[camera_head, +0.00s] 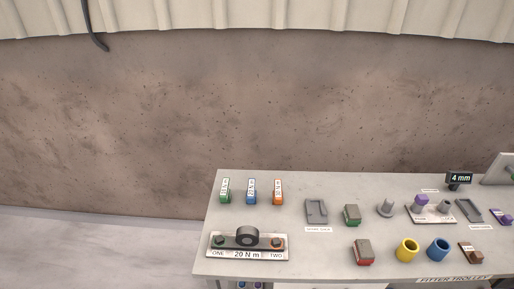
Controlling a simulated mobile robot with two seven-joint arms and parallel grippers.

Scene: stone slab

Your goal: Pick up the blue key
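A small upright blue piece with a white label (251,191), which appears to be the blue key, stands at the back left of the table. A similar green piece (225,191) stands to its left and an orange piece (277,191) to its right, with gaps between them. The print on their labels is too small to read surely. Neither of my grippers shows in the head view.
On the grey table (330,185), a plate marked ONE, TWO and 20 N m (248,254) lies in front of the keys. To the right are a grey holder (316,211), green block (352,215), red-based block (364,252), yellow cup (407,250) and blue cup (438,249).

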